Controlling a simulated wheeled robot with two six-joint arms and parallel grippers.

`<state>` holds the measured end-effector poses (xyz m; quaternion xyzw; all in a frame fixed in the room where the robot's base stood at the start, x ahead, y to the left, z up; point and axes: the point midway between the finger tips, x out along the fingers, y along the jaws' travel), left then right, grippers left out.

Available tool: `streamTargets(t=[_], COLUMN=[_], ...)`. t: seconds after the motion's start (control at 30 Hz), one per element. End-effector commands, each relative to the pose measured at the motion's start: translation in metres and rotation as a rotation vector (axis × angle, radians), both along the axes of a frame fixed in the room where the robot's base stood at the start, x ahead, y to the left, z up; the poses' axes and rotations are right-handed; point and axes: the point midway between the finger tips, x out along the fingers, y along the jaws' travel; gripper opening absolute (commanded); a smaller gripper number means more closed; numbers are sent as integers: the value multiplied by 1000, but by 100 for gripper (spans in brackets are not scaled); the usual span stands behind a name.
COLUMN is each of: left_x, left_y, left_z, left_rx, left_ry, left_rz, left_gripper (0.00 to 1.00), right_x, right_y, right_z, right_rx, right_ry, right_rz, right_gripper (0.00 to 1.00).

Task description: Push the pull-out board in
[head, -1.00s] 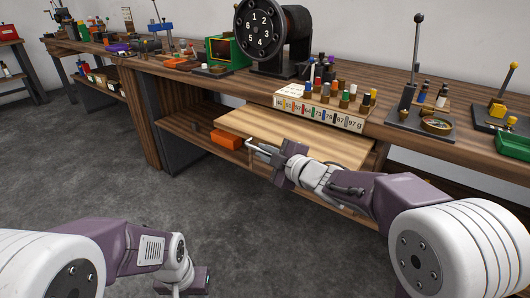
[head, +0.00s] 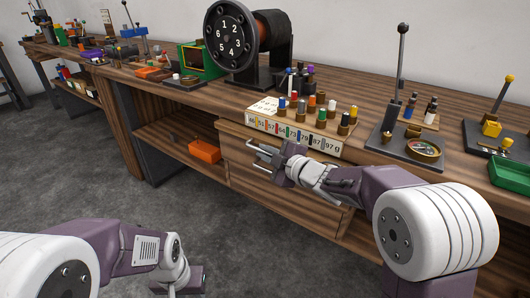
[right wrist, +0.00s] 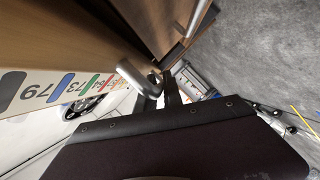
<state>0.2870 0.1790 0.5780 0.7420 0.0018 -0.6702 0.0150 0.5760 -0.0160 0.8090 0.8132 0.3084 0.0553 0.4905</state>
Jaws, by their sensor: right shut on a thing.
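The pull-out board (head: 234,134) sits under the bench top, below the numbered colour strip, and only its front edge shows, about level with the bench front. My right gripper (head: 268,153) is at that front edge, shut on the board's metal handle. The right wrist view shows the rounded grey handle (right wrist: 138,78) at the jaws, close beside the wood. My arm and gripper hide part of the front. My left gripper (head: 184,279) hangs low over the floor at the bottom, apart from the bench, and its jaws are not clear.
An orange box (head: 204,150) sits on the lower shelf left of my right gripper. The numbered strip (head: 290,134) with coloured pegs lies above the board. A numbered dial machine (head: 230,42) stands on the bench. The grey floor in front is clear.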

Motion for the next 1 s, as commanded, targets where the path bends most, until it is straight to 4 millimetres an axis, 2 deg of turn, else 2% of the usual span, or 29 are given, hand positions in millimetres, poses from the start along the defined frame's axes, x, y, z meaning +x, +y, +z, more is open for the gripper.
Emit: streamTargets(t=[0.07, 0.1, 0.47, 0.8, 1.0], left_x=[0, 0, 0, 0, 0], left_y=[0, 0, 0, 0, 0], left_z=[0, 0, 3, 27, 29], left_rx=[0, 0, 0, 0, 0], left_ry=[0, 0, 0, 0, 0], left_rz=[0, 0, 0, 0, 0], left_gripper=[36, 36, 36, 36, 36], right_x=[-1, -1, -6, -62, -74], right_y=[1, 2, -2, -42, -49], right_z=[-1, -1, 2, 19, 19], right_rx=[2, 2, 1, 0, 1], right_ry=[2, 2, 1, 2, 2], right_rz=[4, 4, 5, 2, 5], right_gripper=[0, 20, 20, 20, 20])
